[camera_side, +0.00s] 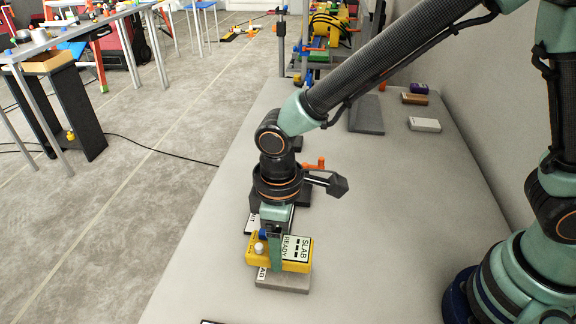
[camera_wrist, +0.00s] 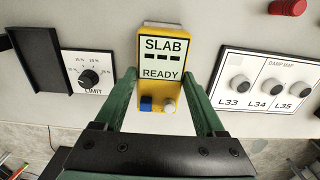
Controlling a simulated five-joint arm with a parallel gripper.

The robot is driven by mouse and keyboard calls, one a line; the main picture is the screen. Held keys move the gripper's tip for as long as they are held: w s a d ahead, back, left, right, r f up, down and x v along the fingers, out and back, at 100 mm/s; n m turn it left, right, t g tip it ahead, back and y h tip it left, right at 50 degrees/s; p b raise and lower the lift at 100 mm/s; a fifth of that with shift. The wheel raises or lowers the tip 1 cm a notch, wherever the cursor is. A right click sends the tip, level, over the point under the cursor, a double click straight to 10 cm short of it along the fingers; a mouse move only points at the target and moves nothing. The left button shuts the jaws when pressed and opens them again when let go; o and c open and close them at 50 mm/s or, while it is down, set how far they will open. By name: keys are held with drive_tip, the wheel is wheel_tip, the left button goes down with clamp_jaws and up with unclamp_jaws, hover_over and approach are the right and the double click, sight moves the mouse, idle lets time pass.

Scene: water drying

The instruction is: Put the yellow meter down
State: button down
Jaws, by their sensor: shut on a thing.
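The yellow meter (camera_side: 262,264) has a display face reading "SLAB" and "READY", with a blue button and a white knob. My gripper (camera_side: 277,252) is shut on it, a green finger crossing its side in the side view. In the wrist view the meter (camera_wrist: 145,100) sits between the two green fingers of my gripper (camera_wrist: 161,80), its display facing the camera. A grey slab (camera_side: 284,284) with a label lies directly below the meter in the side view. I cannot tell whether the meter touches it.
In the wrist view a "LIMIT" dial panel (camera_wrist: 75,65) and a black holder (camera_wrist: 38,58) are on the left. A "DAMP MAP" board (camera_wrist: 262,104) with knobs is on the right. A dark plate (camera_side: 367,115) and a white block (camera_side: 424,125) lie farther back. The table's right middle is clear.

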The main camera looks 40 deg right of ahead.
drive_tip(key=shift+f, duration=2.35)
drive_tip(key=shift+f, duration=0.1)
unclamp_jaws()
wheel_tip(320, 180, up, 11)
drive_tip(key=shift+r, duration=0.5)
drive_tip(key=shift+w+d+r, duration=0.1)
drive_tip(key=shift+d+r, duration=0.1)
drive_tip(key=shift+r, duration=0.05)
drive_tip(key=s+d+r+m+t, duration=0.1)
drive_tip(key=d+r+m, duration=0.3)
drive_tip(key=d, duration=0.8)
drive_tip(key=d+r+m+t, duration=0.4)
drive_tip(key=d+r+m, duration=0.1)
drive_tip(key=d, duration=0.7)
drive_tip(key=shift+s+t, duration=0.3)
drive_tip(key=shift+s, duration=0.1)
